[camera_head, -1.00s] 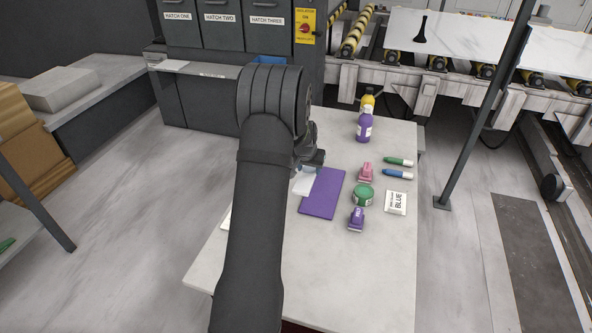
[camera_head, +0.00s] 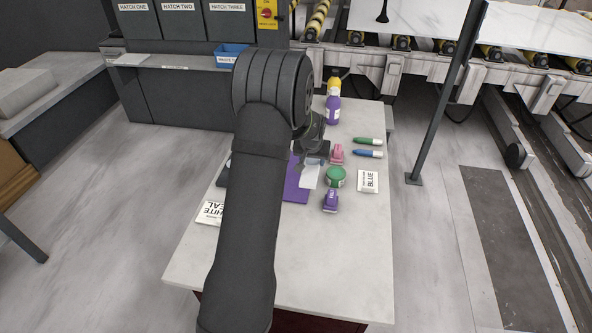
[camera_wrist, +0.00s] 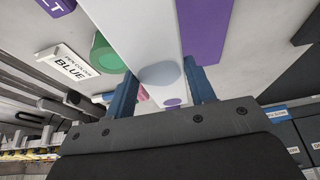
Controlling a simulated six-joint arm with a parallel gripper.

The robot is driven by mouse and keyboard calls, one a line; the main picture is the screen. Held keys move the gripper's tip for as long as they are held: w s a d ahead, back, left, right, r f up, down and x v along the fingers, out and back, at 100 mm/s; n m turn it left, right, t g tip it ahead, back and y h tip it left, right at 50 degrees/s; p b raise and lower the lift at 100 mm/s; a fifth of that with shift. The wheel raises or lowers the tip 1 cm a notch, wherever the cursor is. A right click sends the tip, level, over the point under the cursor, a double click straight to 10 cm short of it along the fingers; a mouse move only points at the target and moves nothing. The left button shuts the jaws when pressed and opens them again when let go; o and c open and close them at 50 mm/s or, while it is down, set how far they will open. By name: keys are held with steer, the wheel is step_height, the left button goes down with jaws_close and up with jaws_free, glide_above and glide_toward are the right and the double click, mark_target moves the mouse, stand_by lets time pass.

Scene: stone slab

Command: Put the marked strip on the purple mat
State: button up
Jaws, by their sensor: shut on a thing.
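The marked strip is a white flat piece; in the head view its pale end (camera_head: 311,174) shows below my gripper (camera_head: 312,150), over the right part of the purple mat (camera_head: 296,190). In the wrist view my gripper (camera_wrist: 161,90) has its two blue fingers on either side of the white strip (camera_wrist: 140,30), shut on it. The strip bears a pale blue-grey oval near the fingers. The purple mat (camera_wrist: 203,28) lies beside the strip there. The strip looks held above the surface; the exact gap cannot be told. My arm hides the mat's left part.
Right of the mat stand a green tub (camera_head: 335,177), a purple stamp-like item (camera_head: 331,201) and a pink one (camera_head: 337,153). The slab's front (camera_head: 320,270) is clear.

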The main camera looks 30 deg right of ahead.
steer(key=w+f, duration=0.1)
steer(key=w, duration=0.1)
steer(key=w+a+f, duration=0.1)
steer(key=w, duration=0.1)
steer(key=w+a+f, duration=0.1)
steer(key=w+f, duration=0.1)
steer(key=shift+w, duration=0.25)
steer(key=shift+f, duration=2)
steer(key=shift+f, duration=0.15)
steer(key=o, duration=1.3)
steer(key=v, duration=1.2)
